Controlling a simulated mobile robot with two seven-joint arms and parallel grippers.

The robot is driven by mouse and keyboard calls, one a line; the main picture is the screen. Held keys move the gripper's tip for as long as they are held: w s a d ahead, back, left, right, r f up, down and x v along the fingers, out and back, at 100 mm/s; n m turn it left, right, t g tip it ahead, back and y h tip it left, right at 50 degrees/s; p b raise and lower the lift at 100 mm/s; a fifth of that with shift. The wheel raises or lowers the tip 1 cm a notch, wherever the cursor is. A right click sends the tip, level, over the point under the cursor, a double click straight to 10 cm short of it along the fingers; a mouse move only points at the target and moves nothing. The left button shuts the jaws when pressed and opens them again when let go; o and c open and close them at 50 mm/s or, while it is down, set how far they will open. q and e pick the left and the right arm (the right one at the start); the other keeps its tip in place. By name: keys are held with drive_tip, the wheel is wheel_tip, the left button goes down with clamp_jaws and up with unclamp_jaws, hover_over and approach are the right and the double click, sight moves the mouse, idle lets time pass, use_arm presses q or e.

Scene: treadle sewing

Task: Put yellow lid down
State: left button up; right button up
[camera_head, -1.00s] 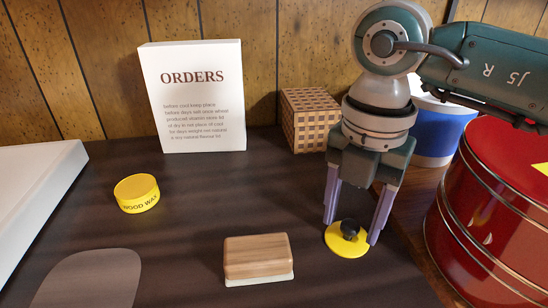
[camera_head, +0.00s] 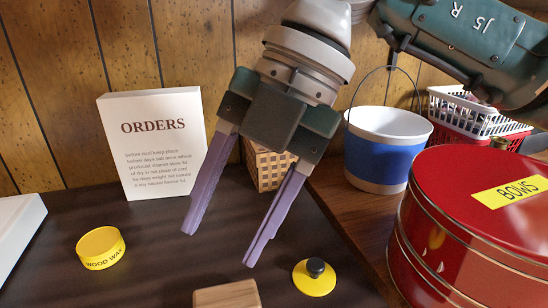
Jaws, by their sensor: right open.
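The yellow lid (camera_head: 314,283) is a flat yellow disc with a black knob on top. It lies on the dark table near the bottom of the view, right of centre. My right gripper (camera_head: 217,250) is open and empty, its two purple fingers spread apart. It hangs above the table, up and to the left of the lid, and does not touch it. My left gripper is not in view.
A yellow wood wax tin (camera_head: 101,248) stands at the left. A wooden block (camera_head: 227,295) lies at the bottom. Behind are an orders sign (camera_head: 155,170) and a checkered box (camera_head: 266,170). A blue-white bucket (camera_head: 382,150), basket (camera_head: 470,115) and red bows tin (camera_head: 480,215) stand at the right.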

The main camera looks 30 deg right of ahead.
drive_tip(key=s+a+r+n+t+y, duration=0.1)
drive_tip(key=s+a+r+y, duration=0.1)
drive_tip(key=a+r+y, duration=0.85)
drive_tip(key=w+d+r+m+t, duration=0.4)
drive_tip(key=w+r+m+t, duration=0.2)
drive_tip(key=r+m+t, duration=0.7)
drive_tip(key=w+d+f+m+t+h, duration=0.1)
drive_tip(key=d+f+m+t+h, duration=0.1)
drive_tip(key=d+f+m+h, duration=1.25)
drive_tip(key=s+f+n+g+h, duration=0.1)
drive_tip(key=s+f+g, duration=1.1)
drive_tip(key=s+f, duration=0.7)
drive_tip(key=shift+s+d+f+g, duration=0.15)
drive_tip(key=shift+s+f+g, duration=0.25)
drive_tip(key=shift+s, duration=0.25)
